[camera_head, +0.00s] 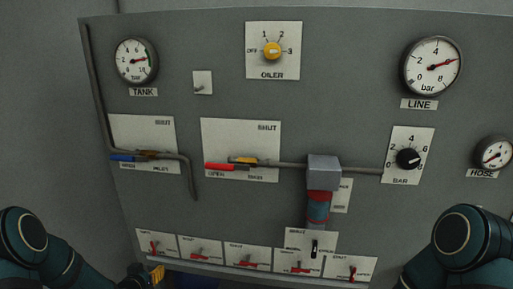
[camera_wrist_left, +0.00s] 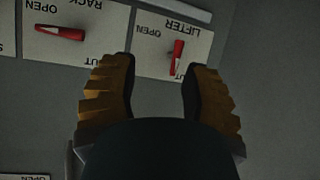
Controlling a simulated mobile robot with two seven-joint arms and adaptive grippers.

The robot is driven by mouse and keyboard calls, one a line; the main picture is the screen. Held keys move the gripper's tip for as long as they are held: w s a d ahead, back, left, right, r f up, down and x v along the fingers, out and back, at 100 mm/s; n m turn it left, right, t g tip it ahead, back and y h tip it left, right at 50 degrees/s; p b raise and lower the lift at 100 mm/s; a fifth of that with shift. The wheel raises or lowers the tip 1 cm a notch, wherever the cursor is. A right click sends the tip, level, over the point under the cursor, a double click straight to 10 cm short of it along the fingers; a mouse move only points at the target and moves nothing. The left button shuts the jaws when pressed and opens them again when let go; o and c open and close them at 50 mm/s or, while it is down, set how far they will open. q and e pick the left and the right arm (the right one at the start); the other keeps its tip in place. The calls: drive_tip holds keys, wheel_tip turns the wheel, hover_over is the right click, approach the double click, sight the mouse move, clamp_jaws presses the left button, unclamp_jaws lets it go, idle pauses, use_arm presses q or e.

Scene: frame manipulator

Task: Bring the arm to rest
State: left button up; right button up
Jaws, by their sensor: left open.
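My left gripper (camera_head: 153,275) is at the bottom edge of the head view, low on the left, just below the row of small red levers; only a yellow finger part shows there. In the left wrist view my left gripper (camera_wrist_left: 160,80) has its two yellow ridged fingers apart with nothing between them. The red LIFTER lever (camera_wrist_left: 177,57) lies just beyond the fingertips, and I cannot tell whether they touch it. My right gripper is outside the views; only my right arm shows at the right edge.
A grey panel (camera_head: 220,30) stands in front. It carries a blue lever (camera_head: 122,158), a red lever (camera_head: 220,167), a yellow OILER knob (camera_head: 272,50), a black BAR knob (camera_head: 408,158) and gauges. The RACK lever (camera_wrist_left: 60,33) is beside the LIFTER lever.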

use_arm(q)
drive_tip(key=s+d+f+g+h, duration=0.1)
drive_tip(key=s+d+f+g, duration=0.2)
drive_tip(key=d, duration=0.5)
drive_tip(key=s+d+f+g+h, duration=0.1)
drive_tip(key=s+d+f+h, duration=0.2)
drive_tip(key=d, duration=0.5)
drive_tip(key=s+d+f+g, duration=0.1)
drive_tip(key=s+d+g, duration=0.2)
drive_tip(key=s+d, duration=0.3)
drive_tip(key=s+d+f+g, duration=0.1)
drive_tip(key=s+d+g, duration=0.2)
drive_tip(key=s+d, duration=0.4)
drive_tip(key=s, duration=0.4)
drive_tip(key=shift+s+f+g+h, duration=0.25)
drive_tip(key=shift+s+g+h, duration=0.05)
drive_tip(key=shift+s+g, duration=0.1)
drive_tip(key=shift+f, duration=0.1)
